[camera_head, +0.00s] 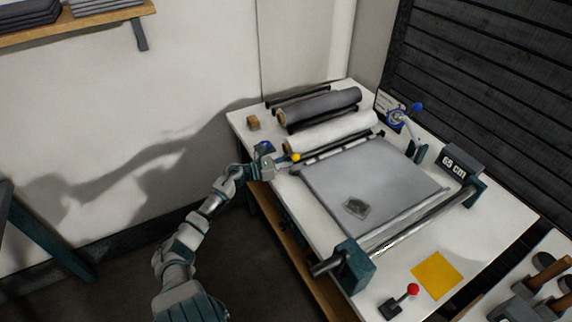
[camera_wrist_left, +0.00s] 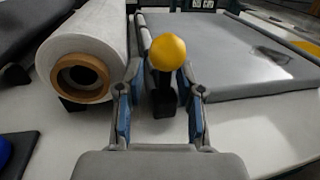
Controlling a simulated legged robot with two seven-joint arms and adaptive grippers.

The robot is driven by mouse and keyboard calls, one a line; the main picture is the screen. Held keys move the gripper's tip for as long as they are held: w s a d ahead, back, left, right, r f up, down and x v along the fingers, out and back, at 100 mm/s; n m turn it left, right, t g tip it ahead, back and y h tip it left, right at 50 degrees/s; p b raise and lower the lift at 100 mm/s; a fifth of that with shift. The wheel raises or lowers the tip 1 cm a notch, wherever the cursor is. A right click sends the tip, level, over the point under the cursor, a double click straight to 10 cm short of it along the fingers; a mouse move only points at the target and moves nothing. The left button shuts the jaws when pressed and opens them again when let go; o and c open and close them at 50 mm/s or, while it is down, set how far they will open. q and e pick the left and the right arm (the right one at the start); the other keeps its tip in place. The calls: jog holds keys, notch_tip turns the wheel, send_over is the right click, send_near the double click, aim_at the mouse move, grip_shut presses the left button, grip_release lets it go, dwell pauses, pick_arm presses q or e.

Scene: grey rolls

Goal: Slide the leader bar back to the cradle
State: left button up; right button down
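A yellow ball knob (camera_head: 296,157) on a short black stem stands at the left end of a thin dark bar (camera_head: 338,146), which looks like the leader bar. The bar runs along the back edge of the grey sheet (camera_head: 385,180), just in front of the white roll (camera_head: 330,131). My left gripper (camera_head: 284,163) is at the knob. In the left wrist view the knob (camera_wrist_left: 168,52) stands between and beyond the fingers of my left gripper (camera_wrist_left: 160,82), which are apart with gaps on both sides. I cannot tell which part is the cradle. My right gripper is not in view.
A dark roll (camera_head: 320,106) lies behind the white one. A metal roller (camera_head: 425,222) between teal blocks crosses the front. A blue-knobbed crank (camera_head: 415,107), a "65 cm" box (camera_head: 461,161) and a red-knobbed lever (camera_head: 412,289) stand around the sheet. A yellow square (camera_head: 437,275) lies flat.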

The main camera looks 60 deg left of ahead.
pick_arm(q)
jog(key=v, duration=1.1)
jog(key=shift+s, duration=0.3)
jog(key=shift+a, duration=0.1)
